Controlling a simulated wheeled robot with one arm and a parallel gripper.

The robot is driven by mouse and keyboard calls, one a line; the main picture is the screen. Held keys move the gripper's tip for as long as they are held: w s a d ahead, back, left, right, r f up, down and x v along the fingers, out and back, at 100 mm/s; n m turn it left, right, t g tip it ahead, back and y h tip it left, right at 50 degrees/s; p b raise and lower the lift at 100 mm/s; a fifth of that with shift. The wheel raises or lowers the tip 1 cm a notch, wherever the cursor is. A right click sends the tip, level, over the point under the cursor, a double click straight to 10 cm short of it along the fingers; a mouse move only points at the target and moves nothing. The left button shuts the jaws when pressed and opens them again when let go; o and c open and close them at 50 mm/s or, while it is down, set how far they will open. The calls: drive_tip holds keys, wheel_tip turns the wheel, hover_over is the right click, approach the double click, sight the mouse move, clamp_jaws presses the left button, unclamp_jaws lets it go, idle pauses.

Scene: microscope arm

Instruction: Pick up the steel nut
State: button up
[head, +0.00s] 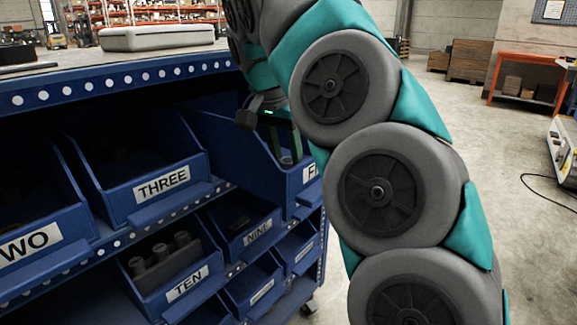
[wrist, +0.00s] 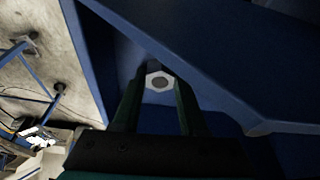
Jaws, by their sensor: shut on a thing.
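The steel nut (wrist: 161,81) is a bright hexagonal ring with a dark hole, seen in the wrist view between my fingertips. My gripper (wrist: 160,88) is shut on it, with one dark green finger on each side. Around them are the blue walls of a storage bin (wrist: 225,65). In the head view my gripper (head: 286,148) reaches down into the blue bin at the right end of the upper row, whose label is mostly hidden by my arm. I cannot tell whether the nut touches the bin's floor.
A bin labelled THREE (head: 162,187) stands left of this bin, with TWO further left. Below are a bin labelled TEN (head: 188,284) holding grey cylindrical parts and one labelled NINE (head: 258,233). A worktop (head: 95,60) with a grey case (head: 157,38) lies above.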

clamp_jaws()
drive_tip(key=shift+r, duration=0.15)
